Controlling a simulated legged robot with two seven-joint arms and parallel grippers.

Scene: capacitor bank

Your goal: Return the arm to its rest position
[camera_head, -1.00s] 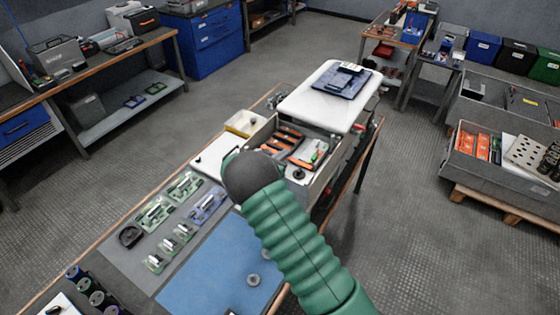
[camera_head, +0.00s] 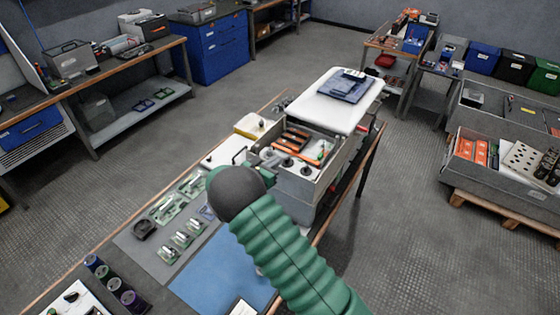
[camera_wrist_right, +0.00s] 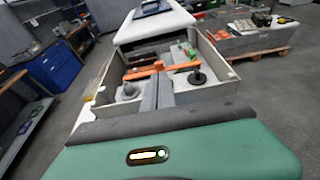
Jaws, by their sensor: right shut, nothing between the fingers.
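My right arm, with a green ribbed sleeve and a dark round joint, reaches up from the bottom of the head view over the near bench. My right gripper shows in the right wrist view (camera_wrist_right: 160,84) as two grey fingers close together, shut and empty. In that view it lies in front of the open grey box (camera_wrist_right: 222,68) with orange bars (camera_wrist_right: 160,70) and black round knobs (camera_wrist_right: 196,77). In the head view the arm's dark joint hides most of the gripper. The open box (camera_head: 322,177) is just beyond and right of that joint. My left gripper is not in view.
Green circuit modules (camera_head: 167,208) and a blue mat (camera_head: 212,276) lie on the near bench. A yellow tray (camera_head: 252,124) and a white lid-like panel (camera_head: 330,103) are by the box. A grey bin (camera_head: 478,185) stands at right. The floor between is clear.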

